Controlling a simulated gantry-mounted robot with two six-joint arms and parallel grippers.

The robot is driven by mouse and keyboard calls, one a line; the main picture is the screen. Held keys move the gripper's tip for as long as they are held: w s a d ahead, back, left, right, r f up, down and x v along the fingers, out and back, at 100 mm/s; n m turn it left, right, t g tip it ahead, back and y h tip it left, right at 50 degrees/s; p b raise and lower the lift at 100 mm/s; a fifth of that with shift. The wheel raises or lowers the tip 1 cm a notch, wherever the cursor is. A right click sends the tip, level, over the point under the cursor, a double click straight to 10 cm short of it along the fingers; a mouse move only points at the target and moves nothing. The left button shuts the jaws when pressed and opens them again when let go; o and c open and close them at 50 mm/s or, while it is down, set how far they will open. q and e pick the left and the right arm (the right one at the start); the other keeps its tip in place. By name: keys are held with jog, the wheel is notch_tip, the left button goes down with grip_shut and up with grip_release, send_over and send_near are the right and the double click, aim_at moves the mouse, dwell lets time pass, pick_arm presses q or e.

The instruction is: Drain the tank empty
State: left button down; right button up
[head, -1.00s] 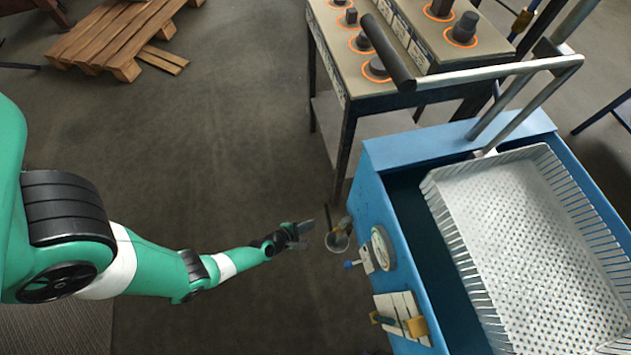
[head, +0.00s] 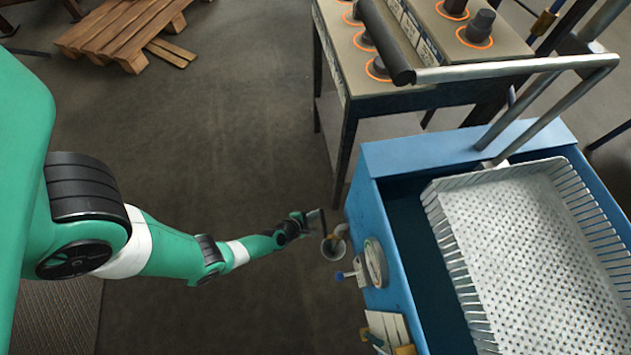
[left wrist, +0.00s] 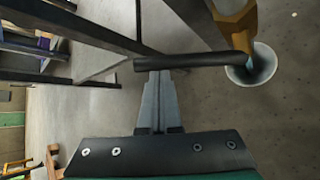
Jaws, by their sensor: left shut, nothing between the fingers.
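The blue tank (head: 400,270) stands at the right, its dark inside partly covered by a perforated metal basket (head: 545,240). I cannot tell the liquid level. Low on its left side is a brass drain valve (head: 341,232) with a black lever (head: 323,223) above a pale funnel (head: 332,249). The left wrist view shows the lever (left wrist: 195,61), the brass body (left wrist: 236,22) and the funnel (left wrist: 262,66). My left gripper (head: 314,216) is shut and empty. Its fingertips (left wrist: 157,76) are right beside the lever; contact is unclear. My right gripper is out of view.
A round gauge (head: 374,262) and a blue-handled fitting (head: 345,275) are on the tank's side. A control desk (head: 345,85) stands behind the tank. A metal handle bar (head: 500,70) crosses above. The floor at left is clear up to a wooden pallet (head: 115,30).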

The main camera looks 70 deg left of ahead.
pick_arm(q)
jog(key=shift+s+d+r+p, duration=0.2)
jog(key=shift+d+r+p, duration=0.15)
jog(key=shift+d+r, duration=0.4)
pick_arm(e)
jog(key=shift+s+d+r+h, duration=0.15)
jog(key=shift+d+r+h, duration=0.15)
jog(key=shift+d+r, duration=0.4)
pick_arm(q)
jog(key=shift+d+f, duration=0.1)
jog(key=shift+f, duration=0.05)
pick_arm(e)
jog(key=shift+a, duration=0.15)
